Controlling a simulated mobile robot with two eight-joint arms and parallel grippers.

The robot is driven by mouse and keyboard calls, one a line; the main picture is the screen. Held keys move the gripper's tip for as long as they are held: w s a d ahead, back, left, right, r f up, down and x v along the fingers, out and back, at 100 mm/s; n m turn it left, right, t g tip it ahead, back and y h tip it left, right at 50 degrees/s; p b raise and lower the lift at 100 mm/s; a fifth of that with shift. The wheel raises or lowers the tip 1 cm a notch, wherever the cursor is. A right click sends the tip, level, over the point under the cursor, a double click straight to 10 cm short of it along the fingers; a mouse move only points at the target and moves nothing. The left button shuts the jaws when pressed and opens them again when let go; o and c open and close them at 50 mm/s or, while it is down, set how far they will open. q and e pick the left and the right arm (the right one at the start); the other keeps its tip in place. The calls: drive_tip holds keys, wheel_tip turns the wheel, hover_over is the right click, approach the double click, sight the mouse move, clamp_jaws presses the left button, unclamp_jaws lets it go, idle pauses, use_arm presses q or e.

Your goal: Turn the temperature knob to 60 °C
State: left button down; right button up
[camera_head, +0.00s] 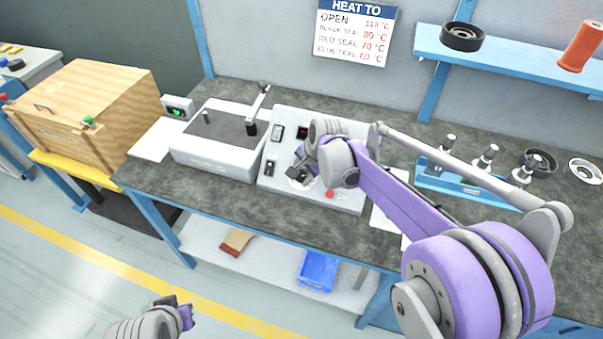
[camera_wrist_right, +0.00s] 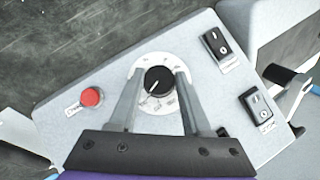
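The temperature knob (camera_wrist_right: 158,82) is black with a white pointer line, on a round white dial (camera_wrist_right: 142,118) of the grey control panel (camera_wrist_right: 68,128). In the right wrist view the pointer line points to the lower left; the dial's numbers are too small to read. My right gripper (camera_wrist_right: 160,72) is open, with one finger on each side of the knob and a visible gap to it. In the head view my right gripper (camera_head: 301,172) is over the panel and mostly covers the knob. My left gripper (camera_head: 178,308) is low at the front, away from the bench; its opening is unclear.
A red button (camera_wrist_right: 91,97) and two black rocker switches (camera_wrist_right: 216,43) (camera_wrist_right: 254,105) flank the dial. A grey machine with a lever (camera_head: 218,150) stands left of the panel. A blue rack (camera_head: 465,186) stands right. A wall sign (camera_head: 355,32) lists temperatures.

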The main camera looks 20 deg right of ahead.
clamp_jaws()
